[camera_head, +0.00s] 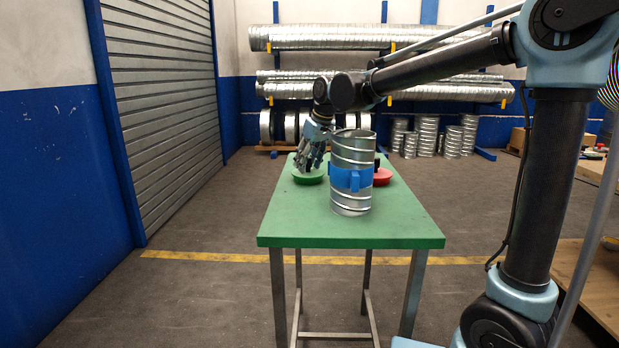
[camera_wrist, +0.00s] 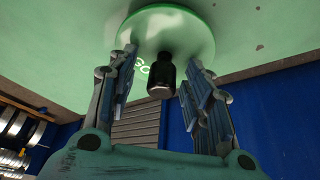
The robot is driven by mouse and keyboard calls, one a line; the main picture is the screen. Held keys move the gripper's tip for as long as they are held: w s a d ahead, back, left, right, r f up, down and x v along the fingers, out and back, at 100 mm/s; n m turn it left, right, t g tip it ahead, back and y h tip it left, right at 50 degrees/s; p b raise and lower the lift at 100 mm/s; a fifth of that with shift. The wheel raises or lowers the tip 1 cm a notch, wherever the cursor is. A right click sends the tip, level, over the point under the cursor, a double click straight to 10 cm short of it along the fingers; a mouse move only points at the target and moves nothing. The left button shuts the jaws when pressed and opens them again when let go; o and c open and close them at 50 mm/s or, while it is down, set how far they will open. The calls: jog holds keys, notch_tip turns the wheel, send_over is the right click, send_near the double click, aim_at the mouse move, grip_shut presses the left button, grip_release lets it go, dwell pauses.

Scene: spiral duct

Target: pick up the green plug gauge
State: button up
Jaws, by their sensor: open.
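The green plug gauge (camera_head: 308,178) is a green disc on the far left part of the green table (camera_head: 350,228). In the wrist view its green disc (camera_wrist: 180,28) carries a black handle (camera_wrist: 161,76). My gripper (camera_head: 311,164) is above the gauge in the head view, fingers pointing down. In the wrist view my gripper (camera_wrist: 160,82) is open, with one finger on each side of the black handle. Gaps show between the fingers and the handle. In the head view the fingers hide most of the handle.
A metal spiral duct (camera_head: 351,150) with a blue band (camera_head: 350,179) stands upright on the table, just right of my gripper. A red plug gauge (camera_head: 382,177) is partly hidden behind it. Duct racks line the back wall.

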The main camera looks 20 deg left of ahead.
grip_shut()
jog(key=shift+r, duration=0.1)
